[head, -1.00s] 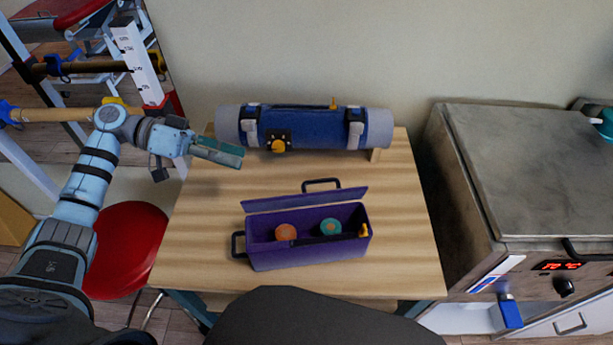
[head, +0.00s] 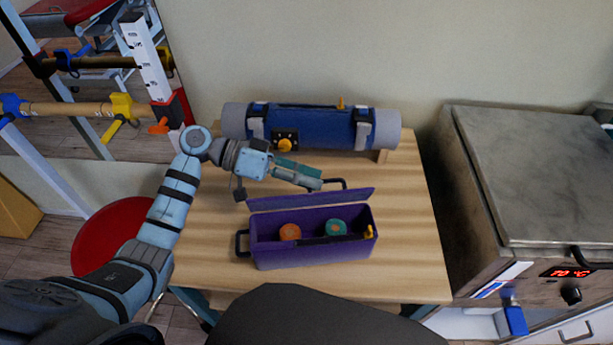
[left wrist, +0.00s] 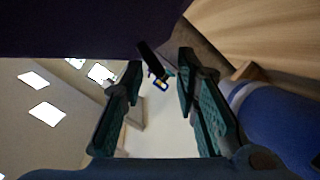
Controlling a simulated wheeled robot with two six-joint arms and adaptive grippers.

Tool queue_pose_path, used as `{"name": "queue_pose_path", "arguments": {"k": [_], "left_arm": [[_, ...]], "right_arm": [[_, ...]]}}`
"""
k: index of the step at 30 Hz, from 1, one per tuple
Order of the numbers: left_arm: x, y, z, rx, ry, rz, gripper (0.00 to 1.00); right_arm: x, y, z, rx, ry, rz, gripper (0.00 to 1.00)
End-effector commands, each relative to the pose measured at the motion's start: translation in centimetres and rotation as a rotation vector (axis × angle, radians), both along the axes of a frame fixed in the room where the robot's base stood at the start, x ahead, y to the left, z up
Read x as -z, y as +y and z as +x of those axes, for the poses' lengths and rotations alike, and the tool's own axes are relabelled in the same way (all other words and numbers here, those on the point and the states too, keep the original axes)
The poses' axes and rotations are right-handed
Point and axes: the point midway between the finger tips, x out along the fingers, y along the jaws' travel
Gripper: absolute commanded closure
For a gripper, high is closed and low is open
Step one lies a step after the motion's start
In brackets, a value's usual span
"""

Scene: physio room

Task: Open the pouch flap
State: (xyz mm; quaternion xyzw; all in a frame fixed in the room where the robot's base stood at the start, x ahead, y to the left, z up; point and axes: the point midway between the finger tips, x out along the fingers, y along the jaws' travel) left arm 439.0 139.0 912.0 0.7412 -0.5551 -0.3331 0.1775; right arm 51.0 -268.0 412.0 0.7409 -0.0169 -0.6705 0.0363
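A blue pouch (head: 318,128) is wrapped around a grey roll (head: 386,129) lying at the back of the wooden table. It has two pale straps, a yellow knob (head: 285,145) on a black plate and a small orange tab (head: 340,102) on top. My left gripper (head: 316,176) is in front of the pouch, beside the black handle (head: 337,183) of the purple box's lid. In the left wrist view its teal fingers are apart, with a dark bar, probably that handle, showing between them; contact is unclear. The pouch shows at the right there (left wrist: 280,125). My right gripper is not in view.
The open purple box (head: 312,254) holds an orange and a teal round item; its lid (head: 310,200) stands up behind it. A metal heater cabinet (head: 560,180) stands right of the table (head: 410,230). A red stool (head: 100,240) is at left.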

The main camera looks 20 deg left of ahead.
Motion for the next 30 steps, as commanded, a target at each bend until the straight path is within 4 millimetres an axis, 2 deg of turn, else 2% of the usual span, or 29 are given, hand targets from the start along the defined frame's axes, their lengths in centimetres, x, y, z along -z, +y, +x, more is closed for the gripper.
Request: {"name": "queue_pose_path", "arguments": {"k": [3, 9, 14, 21, 28, 29, 30], "left_arm": [[0.0, 0.0, 0.0, 0.000, 0.000, 0.000, 0.72], [0.0, 0.0, 0.0, 0.000, 0.000, 0.000, 1.00], [0.1, 0.1, 0.1, 0.000, 0.007, -0.003, 1.00], [0.9, 0.5, 1.1, 0.000, 0.193, -0.090, 1.00], [0.8, 0.6, 1.0, -0.001, 0.199, -0.091, 1.00], [0.8, 0.6, 1.0, -0.001, 0.199, -0.091, 0.87], [0.9, 0.6, 1.0, -0.001, 0.199, -0.091, 0.81]], "right_arm": [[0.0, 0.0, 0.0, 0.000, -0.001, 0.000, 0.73], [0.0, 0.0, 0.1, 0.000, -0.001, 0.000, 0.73], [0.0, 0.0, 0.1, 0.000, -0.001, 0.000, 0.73], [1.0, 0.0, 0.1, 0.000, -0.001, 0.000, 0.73], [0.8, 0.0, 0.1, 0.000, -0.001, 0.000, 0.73], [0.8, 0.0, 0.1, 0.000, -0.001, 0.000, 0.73], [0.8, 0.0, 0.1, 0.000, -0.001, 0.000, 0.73]]}}
